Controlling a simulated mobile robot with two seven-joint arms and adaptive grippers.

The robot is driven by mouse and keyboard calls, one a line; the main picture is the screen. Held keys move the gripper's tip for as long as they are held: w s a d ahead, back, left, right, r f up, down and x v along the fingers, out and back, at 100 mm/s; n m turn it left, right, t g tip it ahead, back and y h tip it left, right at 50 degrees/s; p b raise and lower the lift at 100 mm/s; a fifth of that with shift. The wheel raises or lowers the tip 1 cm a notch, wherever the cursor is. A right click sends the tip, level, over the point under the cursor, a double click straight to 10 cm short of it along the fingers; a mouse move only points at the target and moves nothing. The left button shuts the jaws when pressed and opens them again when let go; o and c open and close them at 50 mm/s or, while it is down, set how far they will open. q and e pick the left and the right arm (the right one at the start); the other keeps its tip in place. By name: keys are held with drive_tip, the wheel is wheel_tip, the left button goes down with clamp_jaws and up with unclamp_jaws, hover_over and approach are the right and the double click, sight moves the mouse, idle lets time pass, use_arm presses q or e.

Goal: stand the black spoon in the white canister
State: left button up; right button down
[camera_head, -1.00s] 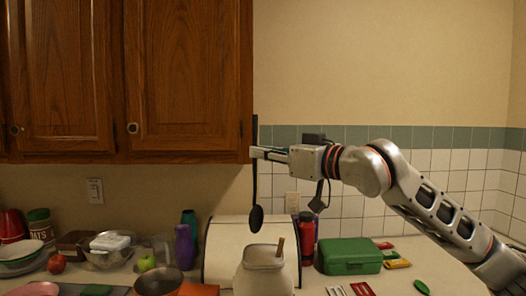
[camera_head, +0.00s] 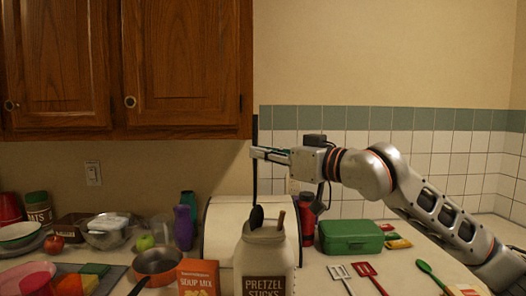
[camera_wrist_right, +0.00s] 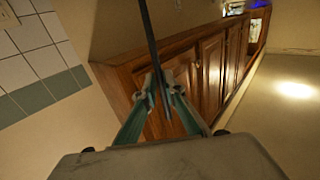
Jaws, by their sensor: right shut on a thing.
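The black spoon (camera_head: 256,215) hangs upright, bowl down, from my right gripper (camera_head: 256,153), which is shut on its long handle. The white canister (camera_head: 264,258), labelled "Pretzel Sticks", stands open on the counter below, with a wooden handle sticking out at its right side. The spoon's bowl shows at the canister's mouth, left of that wooden handle; I cannot tell whether its tip is inside the rim. In the right wrist view the handle (camera_wrist_right: 150,35) runs between the teal fingers (camera_wrist_right: 158,95). My left gripper is not in view.
A white bread box (camera_head: 218,222) stands behind the canister. A soup mix box (camera_head: 197,277) and a pan (camera_head: 156,262) are at left. A green case (camera_head: 350,238), a red bottle (camera_head: 307,215) and utensils (camera_head: 372,275) are at right. Wooden cabinets (camera_head: 180,70) hang above.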

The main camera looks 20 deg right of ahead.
sight(258, 183)
drive_tip(key=shift+f+b, duration=0.85)
drive_tip(key=shift+f, duration=0.65)
drive_tip(key=shift+f+b, duration=1)
drive_tip(key=shift+f, duration=0.5)
drive_tip(key=shift+f+b, duration=0.45)
drive_tip(key=shift+f, duration=0.25)
drive_tip(key=c, duration=2)
unclamp_jaws()
drive_tip(key=shift+c, duration=0.2)
